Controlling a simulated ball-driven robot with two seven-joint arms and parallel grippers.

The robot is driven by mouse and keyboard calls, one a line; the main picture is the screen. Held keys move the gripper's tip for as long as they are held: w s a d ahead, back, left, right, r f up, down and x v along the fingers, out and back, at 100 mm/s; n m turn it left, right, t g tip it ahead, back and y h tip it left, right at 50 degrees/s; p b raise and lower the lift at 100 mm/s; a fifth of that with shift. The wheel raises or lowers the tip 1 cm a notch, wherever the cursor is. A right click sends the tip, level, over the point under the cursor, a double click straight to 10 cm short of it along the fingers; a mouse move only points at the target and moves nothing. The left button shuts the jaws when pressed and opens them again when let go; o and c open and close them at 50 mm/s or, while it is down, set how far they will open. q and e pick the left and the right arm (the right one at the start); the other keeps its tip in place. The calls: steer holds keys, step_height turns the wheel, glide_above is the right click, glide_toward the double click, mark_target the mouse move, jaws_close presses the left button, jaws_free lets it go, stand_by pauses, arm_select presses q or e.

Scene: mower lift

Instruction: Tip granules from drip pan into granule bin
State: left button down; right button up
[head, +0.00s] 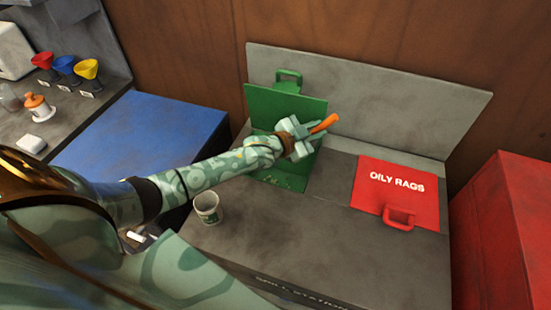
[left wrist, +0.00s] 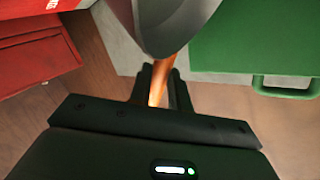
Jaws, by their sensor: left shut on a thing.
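My left gripper (head: 303,137) is over the open green bin (head: 290,180) in the grey bench, shut on an orange handle (head: 324,124). In the left wrist view the orange handle (left wrist: 158,88) lies between the fingers (left wrist: 160,90) and leads to a grey, rounded metal body (left wrist: 165,22). I cannot tell whether this is the drip pan, nor whether it holds granules. The bin's green lid (head: 285,107) stands raised behind the gripper. The arm and gripper hide part of the bin's opening. My right gripper is not in view.
A closed red lid marked OILY RAGS (head: 400,190) is right of the bin. A small pale cup (head: 207,207) stands at the bench's left edge. A blue-topped cabinet (head: 145,135) is at left, a red cabinet (head: 500,230) at far right. The bench front is clear.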

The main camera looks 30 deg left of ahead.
arm_select(q)
steer(key=shift+s+a+r+n+t+h+b, duration=0.15)
steer(key=shift+a+r+n+t+h+b, duration=0.1)
steer(key=shift+a+r+n+b, duration=0.3)
steer(key=shift+s+a+r+n+t+h+b, duration=0.15)
steer(key=shift+a+r+n+t+b, duration=0.15)
steer(key=shift+a+b, duration=0.35)
steer(key=shift+a+r, duration=0.2)
steer(key=shift+a, duration=0.25)
steer(key=shift+s+a+n+b, duration=0.1)
steer(key=shift+a+n+b, duration=0.05)
steer(key=shift+n+b, duration=0.15)
steer(key=shift+s+a+r, duration=0.1)
steer(key=shift+a+r, duration=0.05)
steer(key=shift+a, duration=0.1)
steer(key=shift+a+r+n+t+b, duration=0.1)
steer(key=shift+a+n+t+b, duration=0.2)
steer(key=shift+b, duration=0.2)
steer(key=shift+s+a+r, duration=0.1)
steer(key=shift+a, duration=0.1)
steer(key=shift+a+n+b, duration=0.2)
steer(key=shift+n+b, duration=0.05)
steer(key=shift+b, duration=0.15)
